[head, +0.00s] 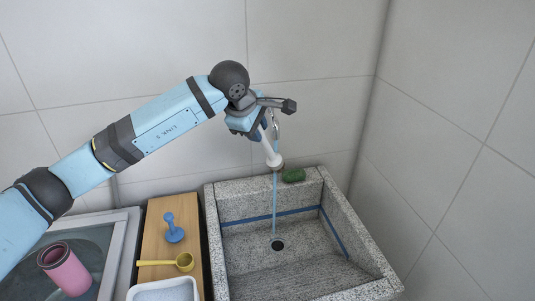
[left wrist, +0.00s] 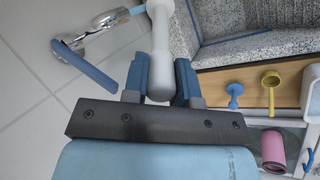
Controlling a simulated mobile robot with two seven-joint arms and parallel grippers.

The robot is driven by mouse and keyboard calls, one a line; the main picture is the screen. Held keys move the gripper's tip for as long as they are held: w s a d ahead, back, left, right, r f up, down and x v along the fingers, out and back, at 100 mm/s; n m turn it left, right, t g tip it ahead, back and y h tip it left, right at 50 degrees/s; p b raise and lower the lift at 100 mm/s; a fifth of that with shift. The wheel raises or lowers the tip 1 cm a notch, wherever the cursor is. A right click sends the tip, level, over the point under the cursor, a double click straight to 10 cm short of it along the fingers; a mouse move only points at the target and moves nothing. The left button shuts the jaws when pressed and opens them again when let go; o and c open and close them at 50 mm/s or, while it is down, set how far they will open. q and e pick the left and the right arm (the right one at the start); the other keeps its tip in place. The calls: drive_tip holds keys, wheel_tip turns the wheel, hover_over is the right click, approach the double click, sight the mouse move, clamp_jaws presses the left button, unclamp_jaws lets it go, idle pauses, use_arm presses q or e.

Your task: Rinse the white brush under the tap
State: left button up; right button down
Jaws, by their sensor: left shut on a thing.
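The white brush (head: 268,146) is in my left gripper (head: 260,132), tilted with its head (head: 275,161) downward above the back of the stone sink (head: 216,240). In the left wrist view, its white handle (left wrist: 160,50) stands between the two blue fingers, which are shut on it. The chrome tap (head: 276,124) is partly hidden behind my gripper; it also shows in the left wrist view (left wrist: 97,27). A pale blue water stream (head: 275,205) falls below the brush head toward the drain (head: 277,245). The brush head overlaps the stream's line; contact is unclear. My right gripper is not in view.
A green sponge (head: 293,175) lies on the sink's back rim. Left of the sink, a wooden board (head: 155,230) holds a blue knobbed tool (head: 173,232), a yellow ladle (head: 183,262) and a white tray (head: 163,290). Tiled walls close off the back and right.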

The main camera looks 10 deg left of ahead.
use_arm(q)
drive_tip(key=shift+a, duration=0.15)
drive_tip(key=shift+w+a+b, duration=0.3)
drive_tip(key=shift+a, duration=0.1)
drive_tip(key=s+a+b, duration=0.2)
drive_tip(key=s+a, duration=0.1)
drive_tip(key=s, duration=0.4)
drive_tip(key=shift+s+a, duration=0.15)
drive_tip(key=shift+a, duration=0.15)
idle(0.5)
drive_tip(key=shift+r, duration=0.15)
idle(1.0)
drive_tip(key=s+a+r, duration=0.2)
drive_tip(key=s+r, duration=0.1)
drive_tip(key=s, duration=0.1)
drive_tip(key=shift+s+r, duration=0.25)
drive_tip(key=shift+r, duration=0.15)
drive_tip(key=shift+a, duration=0.1)
